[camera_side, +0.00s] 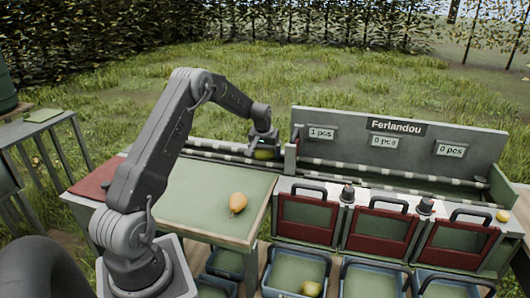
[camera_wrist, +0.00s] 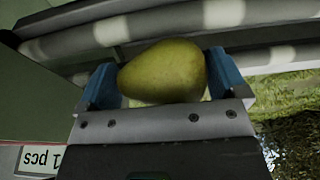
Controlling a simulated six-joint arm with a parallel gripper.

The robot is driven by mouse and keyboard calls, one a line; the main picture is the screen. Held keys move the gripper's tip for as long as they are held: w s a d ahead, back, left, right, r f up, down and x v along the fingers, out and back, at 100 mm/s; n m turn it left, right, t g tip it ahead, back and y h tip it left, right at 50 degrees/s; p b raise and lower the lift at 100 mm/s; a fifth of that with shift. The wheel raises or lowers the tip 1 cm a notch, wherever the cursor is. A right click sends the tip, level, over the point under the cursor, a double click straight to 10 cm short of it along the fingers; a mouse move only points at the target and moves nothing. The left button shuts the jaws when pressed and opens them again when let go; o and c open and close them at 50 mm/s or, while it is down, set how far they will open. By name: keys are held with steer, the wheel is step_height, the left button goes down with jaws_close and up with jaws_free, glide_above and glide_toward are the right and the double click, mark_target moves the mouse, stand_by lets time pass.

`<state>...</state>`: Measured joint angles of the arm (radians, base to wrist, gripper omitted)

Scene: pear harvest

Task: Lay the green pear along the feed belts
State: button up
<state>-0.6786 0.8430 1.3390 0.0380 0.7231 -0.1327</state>
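The green pear (camera_side: 264,155) is at my gripper (camera_side: 263,146), over the feed belts (camera_side: 330,163) at the back of the machine. In the wrist view the pear (camera_wrist: 165,72) lies between the two blue fingers of my gripper (camera_wrist: 163,75). Its narrow end meets the left finger and its round end meets the right one. My gripper appears shut on it. The striped belts (camera_wrist: 150,25) run behind the pear in that view. I cannot tell whether the pear touches them.
A yellow-orange pear (camera_side: 237,203) lies on the green tabletop (camera_side: 190,195). The sign board (camera_side: 440,133) stands behind the belts, close to my gripper's right. Red-fronted bins (camera_side: 307,220) line the front, with blue crates (camera_side: 296,270) below; one holds a yellow fruit (camera_side: 311,288).

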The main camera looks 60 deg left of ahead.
steer(key=shift+o, duration=0.7)
steer(key=v, duration=1.3)
steer(key=shift+r, duration=0.4)
steer(key=shift+d, duration=0.1)
